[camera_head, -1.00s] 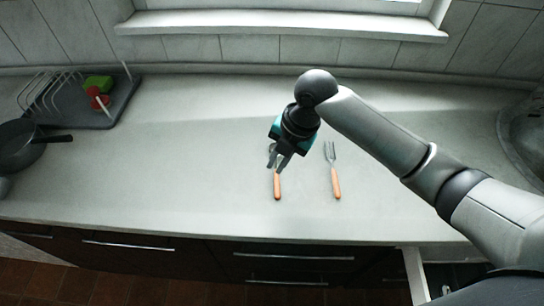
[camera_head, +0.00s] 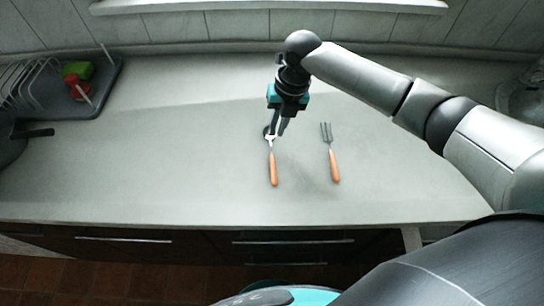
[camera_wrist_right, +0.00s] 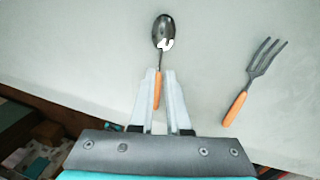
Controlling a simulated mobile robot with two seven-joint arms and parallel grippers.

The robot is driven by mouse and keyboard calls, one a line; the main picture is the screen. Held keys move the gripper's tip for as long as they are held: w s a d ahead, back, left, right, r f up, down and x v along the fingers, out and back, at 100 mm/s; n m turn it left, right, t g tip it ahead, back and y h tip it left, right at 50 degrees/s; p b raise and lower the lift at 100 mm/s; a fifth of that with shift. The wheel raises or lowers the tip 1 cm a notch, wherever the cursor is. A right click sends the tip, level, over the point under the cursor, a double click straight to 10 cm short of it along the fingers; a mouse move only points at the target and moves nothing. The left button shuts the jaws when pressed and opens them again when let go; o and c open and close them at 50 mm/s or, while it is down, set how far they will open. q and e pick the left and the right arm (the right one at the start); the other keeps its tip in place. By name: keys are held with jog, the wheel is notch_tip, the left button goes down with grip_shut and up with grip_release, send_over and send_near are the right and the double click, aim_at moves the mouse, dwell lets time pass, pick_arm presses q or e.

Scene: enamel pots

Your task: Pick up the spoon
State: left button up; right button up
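The spoon (camera_head: 273,166) lies on the counter with its dark metal bowl toward the wall and its orange handle toward the front edge. It also shows in the right wrist view (camera_wrist_right: 161,33). My right gripper (camera_head: 276,134) points down over the spoon near its bowl and neck, and partly covers the bowl. In the right wrist view my right gripper (camera_wrist_right: 159,73) is open, with a narrow gap between its fingers. The orange handle shows in this gap; I cannot tell whether the fingers touch it. My left gripper is out of view.
A fork (camera_head: 331,155) with an orange handle lies right of the spoon. A dish rack (camera_head: 98,101) with a green sponge (camera_head: 78,70) and a red item (camera_head: 78,90) stands at the left, beside a dark pan (camera_head: 12,143). The middle left of the counter (camera_head: 170,150) is clear.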

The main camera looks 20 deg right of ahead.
aim_at(271, 148)
jog(key=f, duration=0.3)
jog(key=a+f, duration=0.1)
jog(key=shift+s+f, duration=0.3)
jog(key=shift+f, duration=0.05)
jog(key=shift+a+f, duration=0.1)
jog(key=shift+f, duration=0.35)
grip_shut()
jog(key=shift+r, duration=0.1)
